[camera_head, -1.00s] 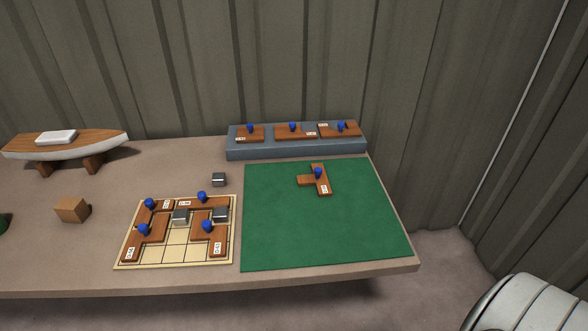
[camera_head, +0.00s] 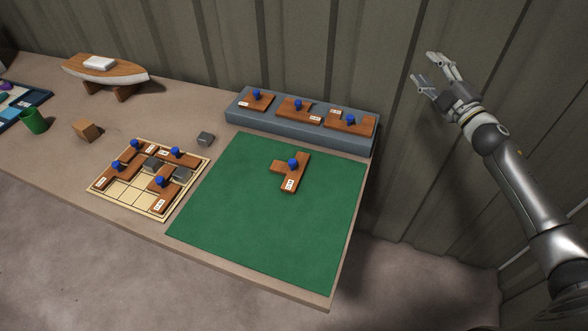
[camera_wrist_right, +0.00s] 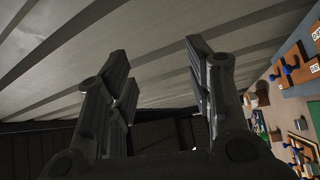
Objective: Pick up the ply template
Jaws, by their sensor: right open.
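A T-shaped brown ply template (camera_head: 287,178) with a blue knob and a white label lies flat on the green mat (camera_head: 270,235), near its far side. Similar brown pieces with blue knobs sit on the pale gridded board (camera_head: 122,193) at left, and 3 more on the grey raised block (camera_head: 300,128) at the back. My right gripper (camera_head: 424,67) is open and empty, raised to the right of the table, well apart from the template. In the right wrist view its spread fingers (camera_wrist_right: 155,60) show against the wall. My left gripper is not in view.
A small grey block (camera_head: 205,139) stands between the board and the mat. A wooden cube (camera_head: 87,131), a green cup (camera_head: 33,121) and a boat model (camera_head: 105,69) stand farther left. The mat around the template is clear. A corrugated wall stands behind the table.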

